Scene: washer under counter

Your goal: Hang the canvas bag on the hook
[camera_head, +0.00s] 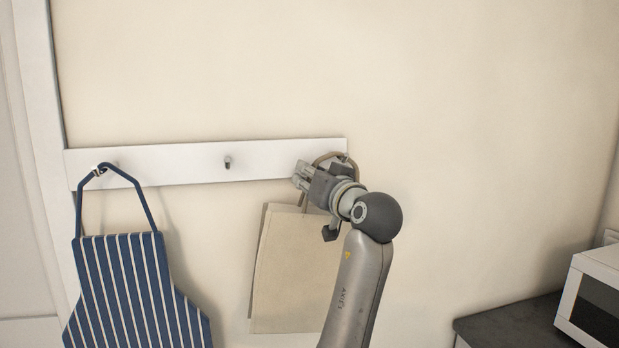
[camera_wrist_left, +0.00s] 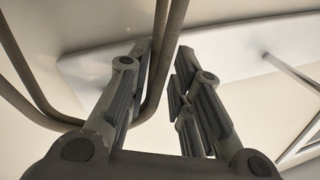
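The beige canvas bag (camera_head: 290,270) hangs flat against the wall below the right end of the white hook rail (camera_head: 200,163). Its brown handle (camera_head: 325,157) arches up to the rail's right end, where the hook is mostly hidden by my gripper. I cannot tell clearly whether the handle rests on that hook. My left gripper (camera_head: 301,178) is in front of the handle. My right gripper is not in view.
A blue striped apron (camera_head: 135,285) hangs from the left hook. The middle hook (camera_head: 228,162) is empty. A white microwave (camera_head: 590,300) stands on a dark counter (camera_head: 510,325) at the lower right. The wall right of the arm is clear.

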